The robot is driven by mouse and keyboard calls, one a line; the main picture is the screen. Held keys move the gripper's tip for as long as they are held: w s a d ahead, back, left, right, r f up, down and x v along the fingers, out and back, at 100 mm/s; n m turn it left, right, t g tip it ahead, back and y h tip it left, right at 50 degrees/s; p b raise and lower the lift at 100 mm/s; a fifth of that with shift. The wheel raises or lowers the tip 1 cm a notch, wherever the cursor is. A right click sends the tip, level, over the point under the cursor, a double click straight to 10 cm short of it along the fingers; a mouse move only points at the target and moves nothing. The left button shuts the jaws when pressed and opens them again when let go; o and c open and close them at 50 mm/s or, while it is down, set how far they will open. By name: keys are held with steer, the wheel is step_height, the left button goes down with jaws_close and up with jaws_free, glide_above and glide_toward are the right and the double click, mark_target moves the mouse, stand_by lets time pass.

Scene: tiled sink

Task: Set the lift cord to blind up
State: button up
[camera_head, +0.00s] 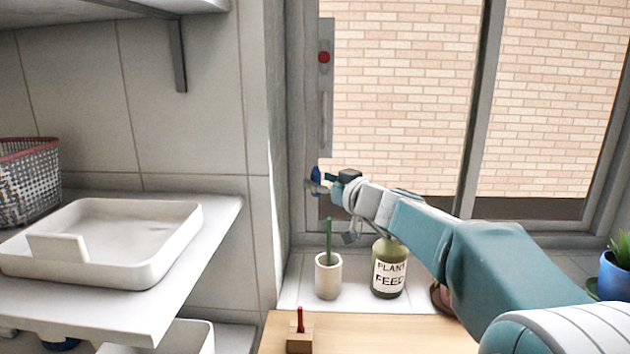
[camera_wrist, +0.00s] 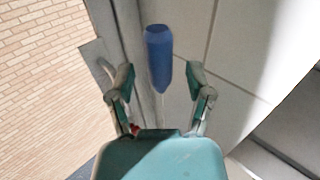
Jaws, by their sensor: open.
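A blue cord handle (camera_wrist: 158,58) hangs on a thin pale cord in the wrist view. The cord is barely visible there. My gripper (camera_wrist: 160,78) is open, with one finger on each side of the handle's narrow end and gaps visible between. In the head view the blue handle (camera_head: 315,176) shows small at the window's left edge, beside my gripper (camera_head: 322,181), which partly hides it. A grey plate (camera_head: 326,95) with a red knob (camera_head: 324,57) is on the window frame above. The blind itself is not in view.
Below my arm on the sill stand a beige pot (camera_head: 328,278) with a green stem and a plant feed bottle (camera_head: 388,278). A wooden block (camera_head: 300,338) with a red peg is in front. A tiled wall (camera_head: 190,130) and shelf with a white tray (camera_head: 150,260) lie left.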

steer(key=v, duration=1)
steer(key=shift+d+f, duration=0.1)
